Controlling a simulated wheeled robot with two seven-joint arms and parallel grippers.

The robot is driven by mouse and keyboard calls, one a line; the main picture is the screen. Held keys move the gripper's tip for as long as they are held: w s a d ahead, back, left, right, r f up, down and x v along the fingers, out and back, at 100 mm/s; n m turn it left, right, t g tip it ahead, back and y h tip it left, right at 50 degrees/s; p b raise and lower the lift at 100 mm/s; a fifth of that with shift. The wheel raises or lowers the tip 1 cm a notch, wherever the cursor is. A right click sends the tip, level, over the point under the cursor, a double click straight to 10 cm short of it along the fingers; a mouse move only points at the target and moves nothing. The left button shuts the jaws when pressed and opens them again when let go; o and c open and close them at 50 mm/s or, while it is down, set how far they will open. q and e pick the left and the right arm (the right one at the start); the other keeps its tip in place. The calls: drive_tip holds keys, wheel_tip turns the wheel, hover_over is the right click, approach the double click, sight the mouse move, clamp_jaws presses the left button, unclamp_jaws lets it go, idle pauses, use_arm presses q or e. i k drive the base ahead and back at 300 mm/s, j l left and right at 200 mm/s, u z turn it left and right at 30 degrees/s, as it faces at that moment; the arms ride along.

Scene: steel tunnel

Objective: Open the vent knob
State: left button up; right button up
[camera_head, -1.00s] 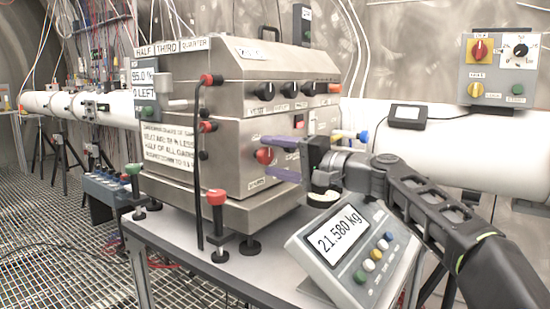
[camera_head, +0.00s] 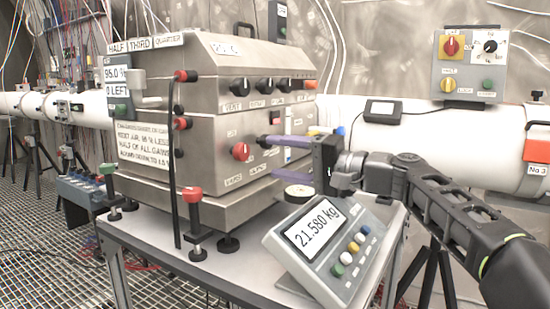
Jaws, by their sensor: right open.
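The steel box (camera_head: 215,125) stands on the table. The leftmost black knob (camera_head: 240,87) on its upper front has a label below it that appears to read VENT. A red knob (camera_head: 240,151) sits on the lower front; its small labels are too blurred to read surely. My right gripper (camera_head: 269,156) is open and empty, with its purple fingers one above the other, just right of the red knob and apart from it. It is below and right of the VENT-labelled knob. My left gripper is not in view.
A scale display (camera_head: 325,232) reading 21.580 kg stands below my right gripper. A red-topped post (camera_head: 192,198) and a black upright rod (camera_head: 174,170) stand at the box's left front.

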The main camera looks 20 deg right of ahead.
sight(239, 87)
drive_tip(key=k+l, duration=0.75)
drive_tip(key=l, duration=0.2)
